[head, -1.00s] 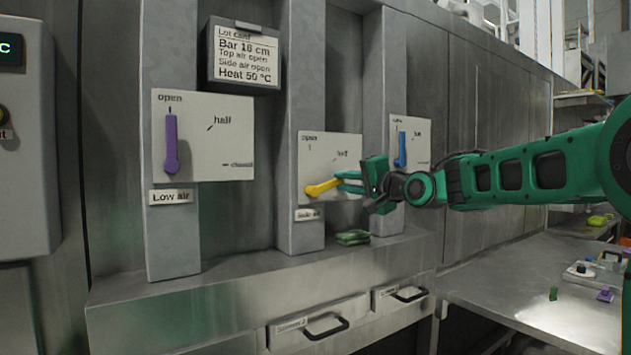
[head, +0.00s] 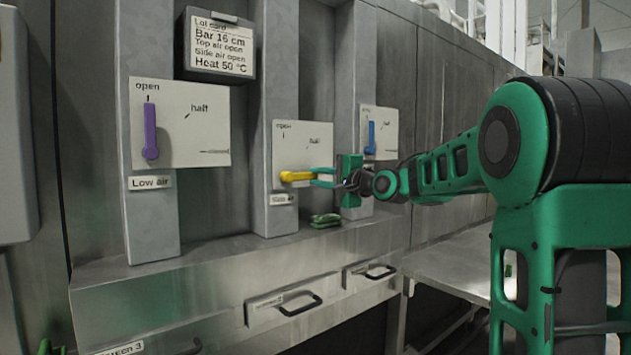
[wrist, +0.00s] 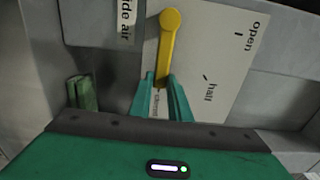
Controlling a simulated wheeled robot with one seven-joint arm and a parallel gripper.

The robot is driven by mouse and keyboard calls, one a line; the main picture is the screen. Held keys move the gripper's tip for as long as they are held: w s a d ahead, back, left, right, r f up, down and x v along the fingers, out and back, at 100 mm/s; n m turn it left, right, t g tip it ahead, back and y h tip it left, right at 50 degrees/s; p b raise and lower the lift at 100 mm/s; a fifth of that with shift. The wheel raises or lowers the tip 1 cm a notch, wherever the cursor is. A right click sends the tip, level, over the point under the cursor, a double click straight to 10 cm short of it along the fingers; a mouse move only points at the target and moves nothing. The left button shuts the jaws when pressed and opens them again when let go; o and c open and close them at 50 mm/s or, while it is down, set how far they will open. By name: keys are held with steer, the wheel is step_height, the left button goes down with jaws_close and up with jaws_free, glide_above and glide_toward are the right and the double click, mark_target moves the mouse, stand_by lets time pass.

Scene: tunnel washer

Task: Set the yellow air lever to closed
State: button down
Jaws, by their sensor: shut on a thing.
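The yellow air lever (head: 297,176) is on the middle white plate (head: 305,135), above a label that reads "Side air" in the wrist view. It lies almost level, its free end pointing right. In the wrist view the lever (wrist: 166,50) runs from its round pivot down between my fingers, in line with the partly hidden closed mark (wrist: 157,104). It points away from the open and half marks. My gripper (head: 316,177) is shut on the free end of the lever; it also shows in the wrist view (wrist: 160,82). The fingers hide the lever's tip.
A purple lever (head: 150,132) on the left plate points up to open. A blue lever (head: 371,138) stands upright on the right plate, just beyond my gripper. A green bundle (head: 325,220) lies on the ledge below. Drawers with black handles (head: 300,305) are under the ledge.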

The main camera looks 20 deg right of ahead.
steer(key=shift+d+f, duration=0.15)
steer(key=shift+d, duration=0.25)
steer(key=c, duration=1.6)
jaws_free()
steer(key=shift+w, duration=0.1)
steer(key=shift+c, duration=0.2)
steer(key=shift+a, duration=0.15)
steer(key=v, duration=1)
steer(key=shift+s, duration=0.4)
